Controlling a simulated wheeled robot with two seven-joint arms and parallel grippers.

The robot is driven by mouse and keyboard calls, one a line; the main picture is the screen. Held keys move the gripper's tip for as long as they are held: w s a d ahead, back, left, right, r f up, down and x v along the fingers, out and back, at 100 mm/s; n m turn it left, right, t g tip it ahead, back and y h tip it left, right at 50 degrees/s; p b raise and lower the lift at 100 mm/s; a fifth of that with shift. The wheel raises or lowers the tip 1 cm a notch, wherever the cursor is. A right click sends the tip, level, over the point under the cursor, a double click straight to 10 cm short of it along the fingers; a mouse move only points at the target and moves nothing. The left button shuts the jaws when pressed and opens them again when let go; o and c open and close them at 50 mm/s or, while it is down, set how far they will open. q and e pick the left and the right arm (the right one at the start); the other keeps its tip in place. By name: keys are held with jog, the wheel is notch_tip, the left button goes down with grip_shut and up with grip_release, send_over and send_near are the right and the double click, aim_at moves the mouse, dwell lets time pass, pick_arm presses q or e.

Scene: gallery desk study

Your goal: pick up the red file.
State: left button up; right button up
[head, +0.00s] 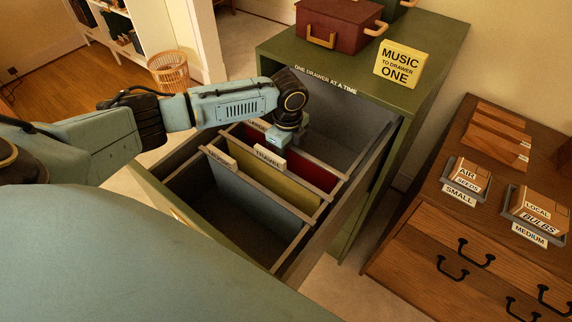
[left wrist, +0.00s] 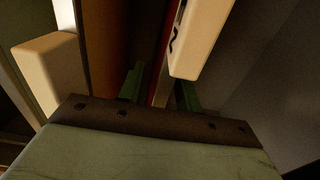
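The red file (head: 314,173) hangs in the open drawer of the green cabinet, behind the yellow file (head: 280,185) and the blue file (head: 245,185). My left gripper (head: 281,146) is down at the top edge of the red file, near its left part. In the left wrist view, the two green fingers of the gripper (left wrist: 160,90) stand apart, one on each side of the red file's edge (left wrist: 167,50). A pale tab (left wrist: 200,40) rises close to the right finger. The fingertips are partly hidden in the head view. My right gripper is not in view.
The green cabinet (head: 435,40) bears a yellow "MUSIC TO DRAWER ONE" sign (head: 401,64) and a dark red box (head: 338,25). A wooden chest (head: 420,240) with seed packets stands at right. A wicker basket (head: 170,72) is on the floor at back left.

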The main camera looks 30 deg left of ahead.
pick_arm(q)
grip_shut()
jog(key=shift+r, duration=0.15)
dwell(0.4)
